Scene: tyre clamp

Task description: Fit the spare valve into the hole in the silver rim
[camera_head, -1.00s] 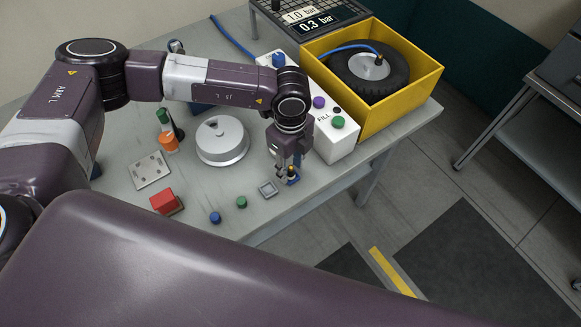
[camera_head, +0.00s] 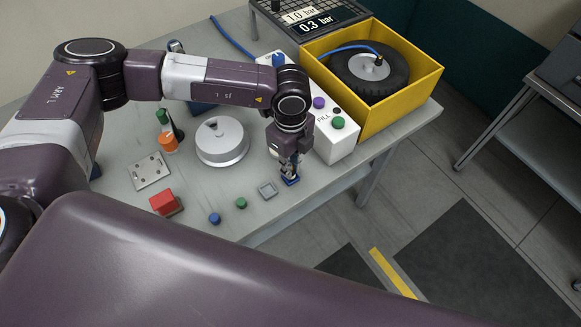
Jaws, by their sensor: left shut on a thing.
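The silver rim (camera_head: 221,150) lies on the grey table, left of my left gripper. A dark slot or hole shows in its upper face. My left gripper (camera_head: 290,172) points down near the table's front edge. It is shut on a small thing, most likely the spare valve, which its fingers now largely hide. Directly under the fingers is a small blue holder (camera_head: 292,182). I cannot tell whether the valve still sits in that holder. My right gripper is not in view.
A white control box (camera_head: 335,140) with coloured buttons stands close right of the gripper. Behind it is a yellow crate (camera_head: 400,110) holding a tyre (camera_head: 345,82).

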